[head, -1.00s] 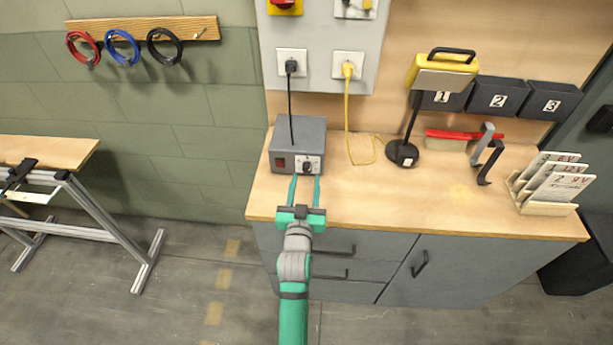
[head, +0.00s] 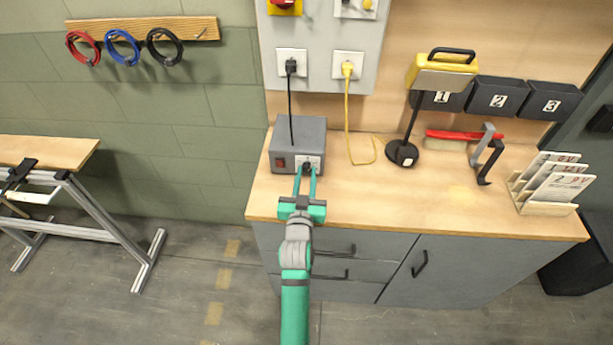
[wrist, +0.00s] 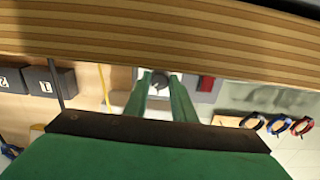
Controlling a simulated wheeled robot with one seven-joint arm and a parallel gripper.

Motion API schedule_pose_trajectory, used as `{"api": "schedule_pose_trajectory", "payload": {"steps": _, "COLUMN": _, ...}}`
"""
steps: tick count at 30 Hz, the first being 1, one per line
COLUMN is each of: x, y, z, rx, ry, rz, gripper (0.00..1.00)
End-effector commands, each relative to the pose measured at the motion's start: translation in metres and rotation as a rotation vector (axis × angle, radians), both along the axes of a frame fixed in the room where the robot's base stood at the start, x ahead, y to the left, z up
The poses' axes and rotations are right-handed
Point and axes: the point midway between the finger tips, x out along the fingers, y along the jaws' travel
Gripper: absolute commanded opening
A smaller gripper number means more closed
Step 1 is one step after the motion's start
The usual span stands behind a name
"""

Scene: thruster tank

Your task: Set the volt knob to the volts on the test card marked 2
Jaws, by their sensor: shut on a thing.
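The volt knob (head: 307,167) is a small dark knob on the pale dial plate of the grey power unit (head: 300,137). My gripper (head: 306,171) reaches up from the front, its green fingers shut on the knob. In the wrist view the dark knob (wrist: 159,79) sits between the fingertips; its pointer setting cannot be read. The test cards (head: 557,186) lean in a wooden stand (head: 548,209) at the bench's right end. The front card appears to read 9 V and the middle one 12 V; their small card numbers are not clearly legible.
A red switch (head: 281,163) is left of the knob. A black cable (head: 290,105) and a yellow cable (head: 347,110) hang from wall sockets. The bench front between unit and cards is clear.

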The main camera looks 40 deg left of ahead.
Motion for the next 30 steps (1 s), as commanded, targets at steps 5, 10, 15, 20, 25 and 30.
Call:
{"api": "schedule_pose_trajectory", "payload": {"steps": 5, "x": 0.0, "y": 0.0001, "z": 0.0002, "rx": 0.106, "ry": 0.065, "rz": 0.0, "gripper": 0.01}}
{"api": "schedule_pose_trajectory", "payload": {"steps": 10, "x": 0.0001, "y": 0.0, "z": 0.0004, "rx": 0.193, "ry": 0.117, "rz": -0.001, "gripper": 0.01}}
{"api": "schedule_pose_trajectory", "payload": {"steps": 15, "x": 0.0003, "y": -0.0001, "z": 0.0004, "rx": 0.216, "ry": 0.131, "rz": -0.001, "gripper": 0.01}}
{"api": "schedule_pose_trajectory", "payload": {"steps": 20, "x": 0.0003, "y": -0.0001, "z": 0.0005, "rx": 0.215, "ry": 0.131, "rz": -0.001, "gripper": 0.01}}
{"api": "schedule_pose_trajectory", "payload": {"steps": 25, "x": 0.0003, "y": -0.0001, "z": 0.0005, "rx": 0.215, "ry": 0.13, "rz": -0.001, "gripper": 0.42}}
{"api": "schedule_pose_trajectory", "payload": {"steps": 30, "x": 0.0001, "y": 0.0, "z": 0.0003, "rx": 0.215, "ry": 0.13, "rz": 0.0, "gripper": 0.42}}
